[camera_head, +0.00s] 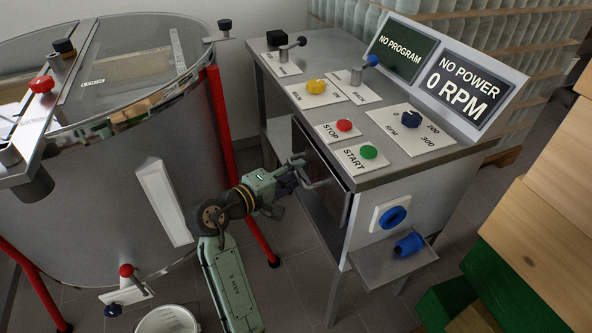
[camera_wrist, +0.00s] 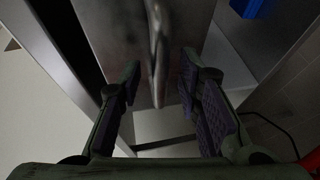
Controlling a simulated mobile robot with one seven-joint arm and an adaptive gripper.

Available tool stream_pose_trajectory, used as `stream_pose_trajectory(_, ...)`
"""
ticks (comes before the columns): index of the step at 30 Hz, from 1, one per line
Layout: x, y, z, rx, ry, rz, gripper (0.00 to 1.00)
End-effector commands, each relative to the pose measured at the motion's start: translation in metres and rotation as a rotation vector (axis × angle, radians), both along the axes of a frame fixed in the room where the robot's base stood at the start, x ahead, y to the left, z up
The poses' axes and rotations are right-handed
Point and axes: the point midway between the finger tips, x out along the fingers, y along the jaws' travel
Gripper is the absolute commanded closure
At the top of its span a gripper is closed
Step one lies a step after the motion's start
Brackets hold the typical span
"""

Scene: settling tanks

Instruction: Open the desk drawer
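The desk (camera_head: 375,170) is a grey metal console with a dark drawer front (camera_head: 322,172) on its left side, below the top. A bent metal bar handle (camera_head: 318,183) stands out from that front. My gripper (camera_head: 296,176) is at the handle, its tips partly hidden in the body view. In the wrist view, my gripper (camera_wrist: 160,80) has its two purple-padded fingers spread. The metal handle (camera_wrist: 157,50) lies between them, with visible gaps on both sides. I cannot tell whether the drawer is slightly out.
A large steel tank (camera_head: 120,190) with red legs stands close on the left of my arm. A shelf with a blue plug (camera_head: 409,244) juts from the desk's near end. Wooden boxes (camera_head: 545,190) stand at right. A white bucket (camera_head: 167,320) is on the floor.

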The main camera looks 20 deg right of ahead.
Motion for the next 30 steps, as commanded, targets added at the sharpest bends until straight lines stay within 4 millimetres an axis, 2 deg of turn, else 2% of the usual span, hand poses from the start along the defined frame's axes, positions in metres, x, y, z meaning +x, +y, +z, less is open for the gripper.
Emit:
stream_pose_trajectory(4,0.0031,-0.0076,-0.0011,0.000,-0.001,0.000,0.69)
stream_pose_trajectory(12,0.0037,-0.0081,-0.0015,0.001,-0.002,0.001,0.69)
stream_pose_trajectory(26,0.0037,-0.0078,-0.0014,0.001,-0.002,0.001,1.00)
stream_pose_trajectory(30,0.0037,-0.0078,-0.0014,0.001,-0.002,0.001,1.00)
